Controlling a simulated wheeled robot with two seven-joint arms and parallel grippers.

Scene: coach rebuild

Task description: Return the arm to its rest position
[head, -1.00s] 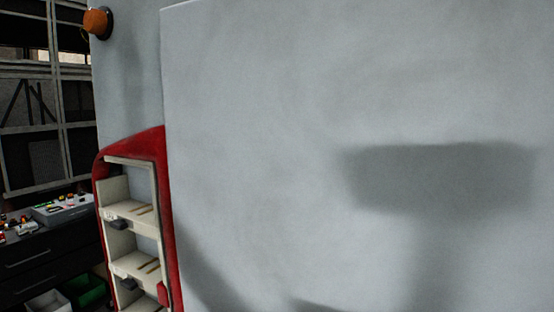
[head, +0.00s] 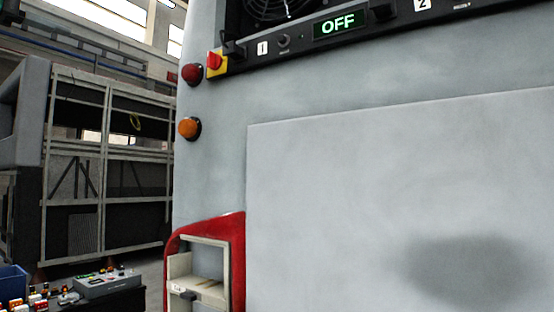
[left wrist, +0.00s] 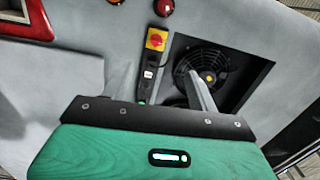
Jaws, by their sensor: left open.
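My left gripper (left wrist: 160,72) shows in the left wrist view, its two grey fingers spread apart with nothing between them. The green wrist housing (left wrist: 100,152) fills the bottom of that view. Beyond the fingers is the grey coach body (left wrist: 75,45), with a fan (left wrist: 203,68) in a dark recess and a red-and-yellow switch (left wrist: 156,40). I cannot tell the exact gap between fingers and coach. Neither arm shows in the head view, and my right gripper is out of sight.
In the head view the coach wall holds a control strip with an OFF display (head: 338,26), a red lamp (head: 192,73), an orange lamp (head: 189,128) and a red-framed shelf recess (head: 238,262). A control box (head: 108,284) stands lower left. A metal rack (head: 105,170) stands behind.

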